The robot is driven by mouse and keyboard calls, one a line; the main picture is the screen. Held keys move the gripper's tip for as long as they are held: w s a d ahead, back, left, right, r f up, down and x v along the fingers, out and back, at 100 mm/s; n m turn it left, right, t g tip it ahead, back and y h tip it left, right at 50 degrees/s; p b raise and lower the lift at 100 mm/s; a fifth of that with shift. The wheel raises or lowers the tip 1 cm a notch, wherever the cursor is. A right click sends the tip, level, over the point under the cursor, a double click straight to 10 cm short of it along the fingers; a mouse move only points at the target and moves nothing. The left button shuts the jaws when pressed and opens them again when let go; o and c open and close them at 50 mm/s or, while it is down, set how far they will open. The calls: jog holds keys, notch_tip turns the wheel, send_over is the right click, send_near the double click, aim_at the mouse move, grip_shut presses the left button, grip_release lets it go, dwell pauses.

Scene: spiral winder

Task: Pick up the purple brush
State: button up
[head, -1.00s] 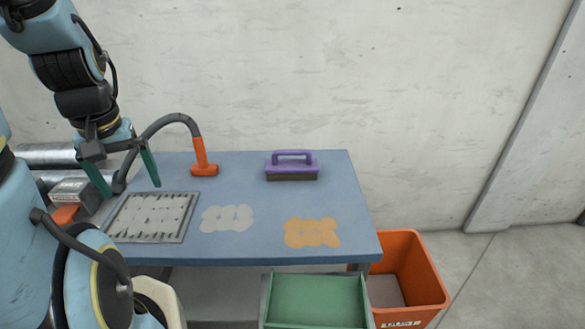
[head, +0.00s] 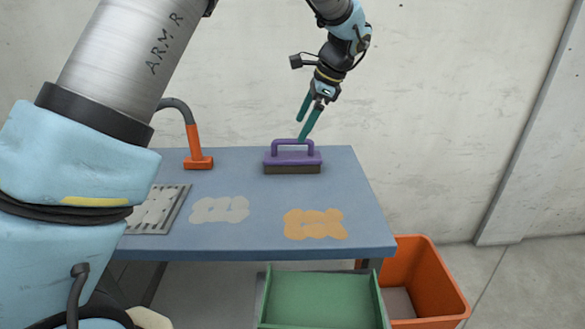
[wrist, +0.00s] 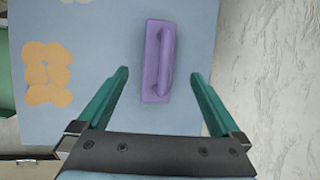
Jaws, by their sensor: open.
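The purple brush (head: 292,158) stands upright on the blue table near its back edge, with its arched handle on top and dark bristles below. My gripper (head: 303,130) is open, with two green fingers, above the brush in the head view. In the wrist view the brush (wrist: 158,62) lies ahead of and between the lines of the open fingers (wrist: 160,78), with nothing held. I cannot tell from the head view whether a fingertip touches the handle.
The blue table (head: 260,235) also bears a grey patch (head: 219,209), an orange patch (head: 314,224), a slotted metal plate (head: 158,208) and an orange nozzle with hose (head: 197,150). A green tray (head: 322,298) and an orange bin (head: 420,280) are in front. A concrete wall is behind.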

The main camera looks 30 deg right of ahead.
aim_at(287, 156)
jog(key=p+x, duration=0.2)
jog(key=x, duration=0.7)
jog(key=shift+f+p, duration=0.1)
jog(key=shift+p, duration=0.2)
jog(key=shift+w+a+f, duration=0.15)
jog(key=shift+f, duration=0.4)
jog(key=shift+f, duration=0.25)
jog(key=c, duration=1.4)
notch_tip(287, 156, up, 11)
jog(key=shift+f+b, duration=0.2)
jog(key=shift+b, duration=0.75)
